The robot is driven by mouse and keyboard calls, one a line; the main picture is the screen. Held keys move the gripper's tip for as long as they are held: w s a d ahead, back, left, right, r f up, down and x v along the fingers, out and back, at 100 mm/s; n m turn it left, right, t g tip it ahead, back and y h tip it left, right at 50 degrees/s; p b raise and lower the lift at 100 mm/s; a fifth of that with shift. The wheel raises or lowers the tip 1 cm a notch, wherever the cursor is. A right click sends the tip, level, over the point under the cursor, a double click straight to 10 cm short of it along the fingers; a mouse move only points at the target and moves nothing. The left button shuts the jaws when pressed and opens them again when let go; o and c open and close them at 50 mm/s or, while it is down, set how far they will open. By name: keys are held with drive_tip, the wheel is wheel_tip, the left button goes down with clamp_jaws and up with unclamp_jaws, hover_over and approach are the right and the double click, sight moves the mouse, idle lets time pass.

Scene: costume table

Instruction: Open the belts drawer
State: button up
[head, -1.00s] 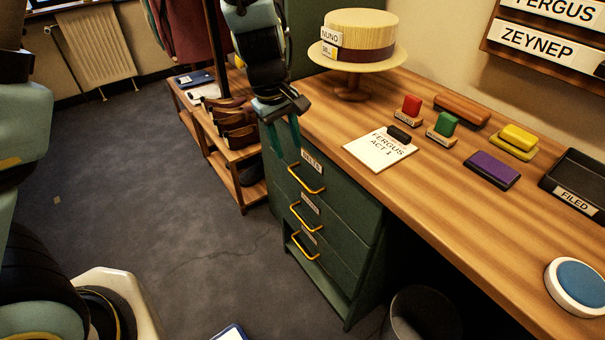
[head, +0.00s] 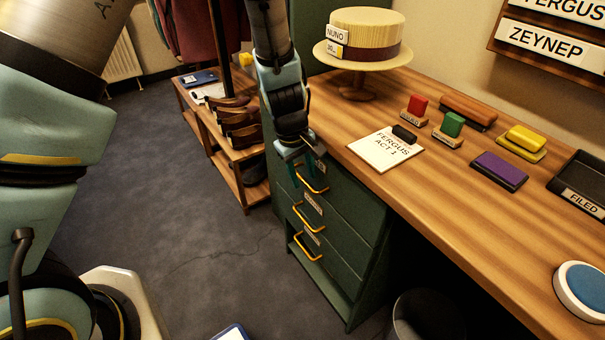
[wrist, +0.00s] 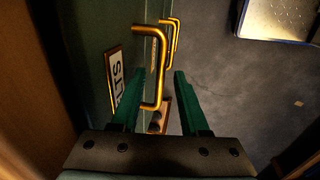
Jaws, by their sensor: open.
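The belts drawer (head: 338,206) is the top drawer of the green cabinet under the table, and it looks shut. Its yellow handle (head: 314,188) is partly behind my gripper (head: 305,178) in the head view. A white label (wrist: 116,78), partly readable as "LTS", sits on the drawer front to the left. I cannot tell whether a finger touches the handle.
Two lower drawers with yellow handles (head: 308,220) are below. A shelf (head: 235,160) stands left of the cabinet.

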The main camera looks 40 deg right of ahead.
clamp_jaws()
idle(0.3)
idle(1.1)
